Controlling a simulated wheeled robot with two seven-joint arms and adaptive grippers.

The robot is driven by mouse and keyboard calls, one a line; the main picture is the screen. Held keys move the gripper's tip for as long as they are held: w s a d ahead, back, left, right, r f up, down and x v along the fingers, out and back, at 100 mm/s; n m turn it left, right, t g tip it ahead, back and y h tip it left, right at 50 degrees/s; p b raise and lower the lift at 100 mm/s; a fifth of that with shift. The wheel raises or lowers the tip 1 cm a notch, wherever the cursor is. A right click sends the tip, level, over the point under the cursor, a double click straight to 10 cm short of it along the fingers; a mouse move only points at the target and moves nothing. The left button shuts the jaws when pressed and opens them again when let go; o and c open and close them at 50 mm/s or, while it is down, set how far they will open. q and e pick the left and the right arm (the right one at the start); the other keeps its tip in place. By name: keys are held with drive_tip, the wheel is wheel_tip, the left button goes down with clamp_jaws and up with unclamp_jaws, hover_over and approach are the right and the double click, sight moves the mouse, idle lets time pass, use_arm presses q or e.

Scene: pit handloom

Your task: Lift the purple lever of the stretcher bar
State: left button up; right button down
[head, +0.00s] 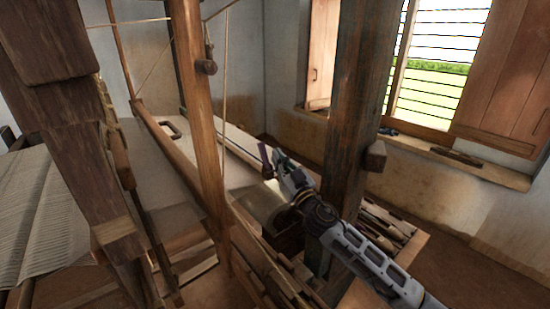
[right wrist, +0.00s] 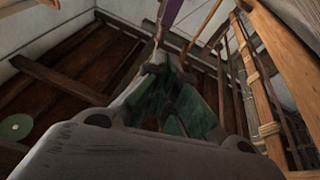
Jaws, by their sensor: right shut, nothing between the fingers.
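The purple lever (head: 263,152) shows as a thin strip above the cloth, right at the tip of my right gripper (head: 270,166). In the right wrist view the purple lever (right wrist: 170,12) is at the top edge, just beyond the fingers (right wrist: 165,62). My right gripper is shut and empty, beside or under the lever; I cannot tell whether they touch. A thin dark bar (head: 235,146), which looks like the stretcher bar, runs across the cloth to the left of the gripper. My left gripper is out of view.
Pale cloth (head: 165,168) is stretched on the loom. A wooden tray (head: 418,245) with several sticks lies at the right.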

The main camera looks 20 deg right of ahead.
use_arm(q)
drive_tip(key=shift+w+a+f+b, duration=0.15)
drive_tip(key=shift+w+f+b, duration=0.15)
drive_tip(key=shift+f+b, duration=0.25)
use_arm(e)
drive_tip(key=shift+r+v, duration=0.15)
drive_tip(key=shift+v, duration=0.9)
drive_tip(key=shift+r+v, duration=0.15)
drive_tip(key=shift+v, duration=0.85)
drive_tip(key=shift+s, duration=0.1)
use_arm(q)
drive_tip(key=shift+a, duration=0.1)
use_arm(e)
drive_tip(key=shift+r, duration=0.1)
use_arm(q)
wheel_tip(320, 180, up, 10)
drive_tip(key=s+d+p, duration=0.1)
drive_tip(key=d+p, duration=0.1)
drive_tip(key=p, duration=0.8)
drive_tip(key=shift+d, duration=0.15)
use_arm(e)
wheel_tip(320, 180, up, 10)
